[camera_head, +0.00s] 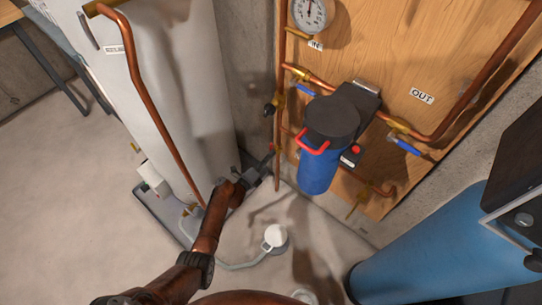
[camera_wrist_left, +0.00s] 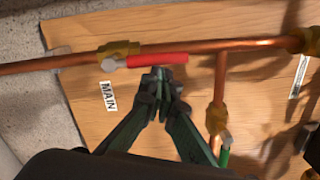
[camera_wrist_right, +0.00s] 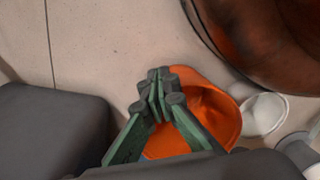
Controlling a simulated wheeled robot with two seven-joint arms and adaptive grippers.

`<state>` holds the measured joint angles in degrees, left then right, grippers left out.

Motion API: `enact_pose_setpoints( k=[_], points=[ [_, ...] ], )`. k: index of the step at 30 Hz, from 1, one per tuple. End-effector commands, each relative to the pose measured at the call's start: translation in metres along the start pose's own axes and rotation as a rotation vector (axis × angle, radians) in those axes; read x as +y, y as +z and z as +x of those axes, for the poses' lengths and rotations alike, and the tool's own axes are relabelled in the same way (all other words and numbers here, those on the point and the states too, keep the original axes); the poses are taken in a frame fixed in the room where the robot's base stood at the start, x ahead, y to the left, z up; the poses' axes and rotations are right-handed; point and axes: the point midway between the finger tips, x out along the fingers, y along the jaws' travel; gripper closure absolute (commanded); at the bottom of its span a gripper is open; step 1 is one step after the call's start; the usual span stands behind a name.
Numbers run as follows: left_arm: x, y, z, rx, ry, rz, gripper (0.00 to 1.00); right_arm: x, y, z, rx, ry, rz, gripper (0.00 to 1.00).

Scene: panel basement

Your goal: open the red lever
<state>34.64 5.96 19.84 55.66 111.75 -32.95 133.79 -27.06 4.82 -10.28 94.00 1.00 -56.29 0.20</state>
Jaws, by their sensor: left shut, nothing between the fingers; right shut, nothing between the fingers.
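The red lever (camera_wrist_left: 157,60) shows in the left wrist view, on a brass valve (camera_wrist_left: 118,49) of a copper pipe beside the MAIN label (camera_wrist_left: 108,96). Its handle runs roughly along the pipe. My left gripper (camera_wrist_left: 162,74) is shut and empty, its tips just below the handle in that picture; I cannot tell whether they touch it. In the head view my left gripper (camera_head: 268,160) is low by the left edge of the wooden panel, where only a speck of red shows. My right gripper (camera_wrist_right: 157,82) is shut and empty, in the right wrist view only.
A blue filter housing (camera_head: 318,172) with a red handle hangs on the wooden panel (camera_head: 420,65), right of my left gripper. A white tank (camera_head: 185,90) stands to its left. A blue cylinder (camera_head: 425,250) stands at lower right. An orange object (camera_wrist_right: 212,110) lies beyond my right gripper.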

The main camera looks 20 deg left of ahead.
Motion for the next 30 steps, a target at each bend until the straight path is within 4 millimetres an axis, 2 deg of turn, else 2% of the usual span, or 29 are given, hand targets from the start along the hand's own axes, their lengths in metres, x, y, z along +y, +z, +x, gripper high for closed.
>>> enact_pose_setpoints(
  k=[1, 11, 13, 18, 30],
  points=[
    [-0.004, 0.006, 0.002, -0.008, -0.004, 0.003, 1.0, 0.0, 0.0, 0.0, 0.0, 0.0, 0.0, 1.0],
    [-0.006, 0.003, 0.002, -0.008, -0.005, 0.003, 1.0, 0.0, -0.002, -0.002, 0.006, 0.0, 0.0, 1.0],
    [-0.008, -0.003, 0.002, -0.007, -0.006, 0.002, 1.0, 0.001, -0.003, -0.001, 0.013, 0.002, 0.0, 1.0],
    [-0.018, -0.033, -0.001, -0.002, -0.004, -0.004, 1.0, 0.01, 0.014, 0.02, 0.001, 0.012, 0.002, 1.0],
    [-0.019, -0.037, -0.061, 0.005, -0.003, 0.0, 1.0, 0.008, 0.063, 0.061, -0.003, 0.013, -0.024, 1.0]
  ],
)
